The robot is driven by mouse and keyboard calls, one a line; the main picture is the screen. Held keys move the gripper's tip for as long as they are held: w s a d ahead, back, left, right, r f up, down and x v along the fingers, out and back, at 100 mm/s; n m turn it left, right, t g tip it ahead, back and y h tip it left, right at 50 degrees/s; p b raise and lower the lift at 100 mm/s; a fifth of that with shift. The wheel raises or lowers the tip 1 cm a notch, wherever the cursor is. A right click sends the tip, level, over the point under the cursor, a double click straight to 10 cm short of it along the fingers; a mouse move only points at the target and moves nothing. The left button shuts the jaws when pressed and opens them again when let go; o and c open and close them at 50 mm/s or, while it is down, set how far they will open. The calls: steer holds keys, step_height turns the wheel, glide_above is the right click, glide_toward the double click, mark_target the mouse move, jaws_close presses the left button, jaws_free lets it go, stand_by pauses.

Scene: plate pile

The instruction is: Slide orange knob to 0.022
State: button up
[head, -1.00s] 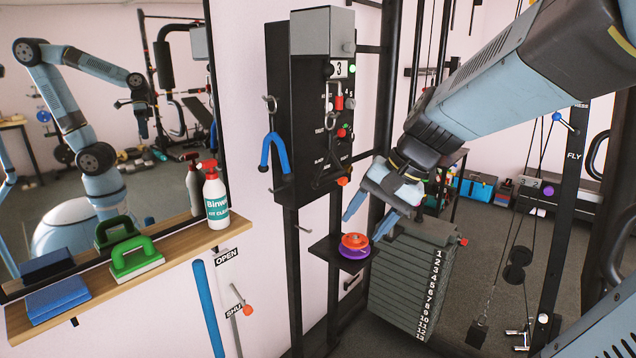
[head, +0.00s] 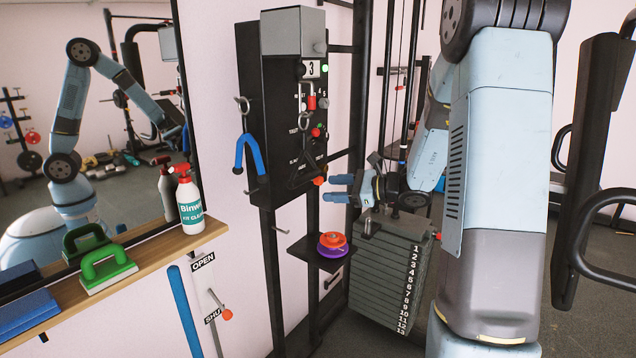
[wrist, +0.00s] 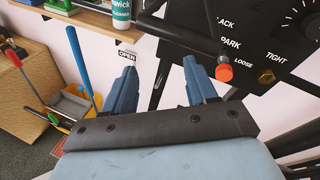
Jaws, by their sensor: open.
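An orange knob (head: 319,181) sticks out at the lower right of the black wall panel. In the wrist view an orange knob (wrist: 224,72) shows beside the PARK and LOOSE labels, just right of the right finger. Another orange-red knob (head: 227,314) is on the lever of the OPEN/SHUT plate, lower left; I cannot tell from the frames which one is meant. My gripper (head: 338,189) is open and empty, its fingers pointing left, just right of the panel knob. It also shows in the wrist view (wrist: 160,70), with no knob between the fingers.
A small shelf (head: 300,252) with orange and purple discs (head: 331,245) is below my gripper. The numbered weight stack (head: 385,270) stands below and right. A blue handle (head: 248,155) hangs on the panel's left. A wooden ledge (head: 150,255) holds a spray bottle (head: 190,205).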

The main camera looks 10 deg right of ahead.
mark_target(321, 181)
steer(key=w+d+f+m+t+h, duration=0.2)
steer(key=w+d+f+m+t, duration=0.35)
steer(key=d, duration=0.25)
steer(key=shift+g, duration=0.35)
steer(key=x, duration=0.4)
steer(key=r+x, duration=0.1)
steer(key=x, duration=0.9)
steer(key=shift+r, duration=0.15)
jaws_close()
